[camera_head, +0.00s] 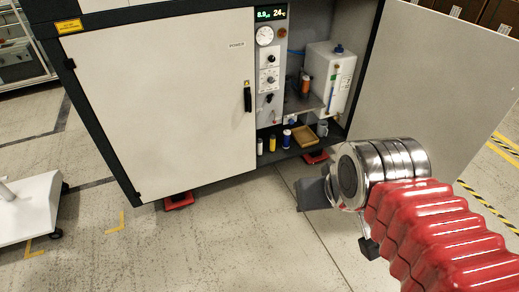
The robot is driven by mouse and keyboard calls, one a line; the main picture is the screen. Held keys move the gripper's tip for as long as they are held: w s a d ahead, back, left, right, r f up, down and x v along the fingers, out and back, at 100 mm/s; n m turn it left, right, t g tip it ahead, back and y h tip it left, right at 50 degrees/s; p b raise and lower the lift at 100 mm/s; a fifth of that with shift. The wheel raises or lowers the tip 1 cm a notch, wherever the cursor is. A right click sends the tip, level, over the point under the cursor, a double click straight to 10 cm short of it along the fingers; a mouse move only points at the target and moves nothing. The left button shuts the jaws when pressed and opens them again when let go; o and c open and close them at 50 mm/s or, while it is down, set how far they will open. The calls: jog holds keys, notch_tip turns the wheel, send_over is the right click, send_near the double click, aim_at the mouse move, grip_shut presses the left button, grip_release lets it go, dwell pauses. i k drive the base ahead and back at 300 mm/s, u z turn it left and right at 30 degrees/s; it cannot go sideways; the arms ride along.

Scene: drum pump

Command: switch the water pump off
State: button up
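A grey control panel (270,85) stands upright inside the open cabinet. It carries a lit display (270,14), a round gauge (265,36), a red button or lamp (282,33) and dark knobs, one upper (271,58) and one lower (270,78). Another dark control (269,98) sits below them. The labels are too small to read, so I cannot tell which control is the pump's. A small orange and black unit (305,86), perhaps the pump, is beside a white tank (330,75). My gripper (330,215) is in front of the cabinet, apart from the panel; its fingers are unclear.
The left cabinet door (160,105) is shut, with a black handle (248,98). The right door (435,85) stands open beside my arm. Small bottles (273,143) and a yellow tray (304,136) are on the cabinet floor. The floor in front is clear.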

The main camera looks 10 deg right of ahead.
aim_at(270, 96)
jog(key=z, duration=1.6)
jog(key=i, duration=1.3)
jog(key=u, duration=0.75)
